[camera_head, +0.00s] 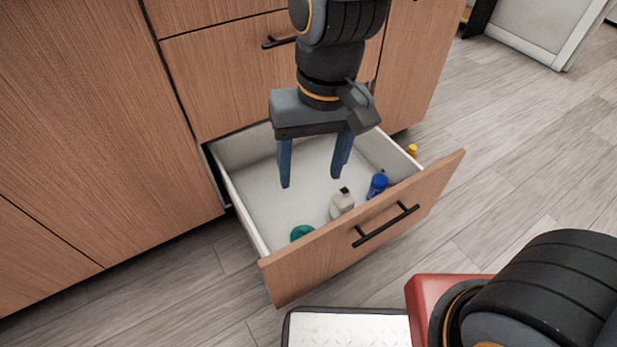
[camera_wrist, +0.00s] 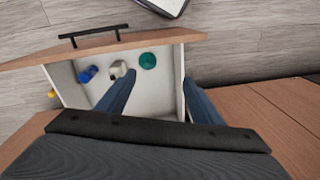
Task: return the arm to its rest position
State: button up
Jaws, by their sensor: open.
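My gripper (camera_head: 313,180) hangs over the open drawer (camera_head: 252,211), with its blue fingers spread apart and nothing between them. It points down, toward the back half of the drawer. In the wrist view my gripper (camera_wrist: 162,98) also shows with its fingers apart over the drawer. My arm reaches down from the top of the head view. How low the fingertips are relative to the drawer walls is hard to tell.
The drawer holds a white bottle (camera_head: 342,202), a blue bottle (camera_head: 377,185) and a green item (camera_head: 301,232) near its front panel (camera_head: 370,232). A yellow item (camera_head: 412,150) is beyond the drawer's right side. Wooden cabinets (camera_head: 95,120) stand behind; bare floor (camera_head: 520,170) lies right.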

jog(key=s+n, duration=0.1)
jog(key=s, duration=0.1)
jog(key=s+r+n, duration=0.1)
jog(key=shift+s+a+r+n, duration=0.1)
jog(key=shift+s+a+n, duration=0.05)
jog(key=shift+s+n, duration=0.25)
jog(key=shift+w, duration=0.1)
dwell(1.0)
jog(key=d+r+m+p, duration=0.3)
jog(key=d+r+p, duration=0.7)
jog(key=r+p, duration=0.3)
jog(key=d+r+m+h+p, duration=0.1)
jog(key=d+r+m+p, duration=0.2)
jog(key=d+r+p, duration=0.7)
notch_tip(320, 180, up, 4)
jog(key=p, duration=0.8)
jog(key=shift+s+d+f+m, duration=0.2)
jog(key=shift+d+m, duration=0.1)
jog(key=shift+d, duration=0.1)
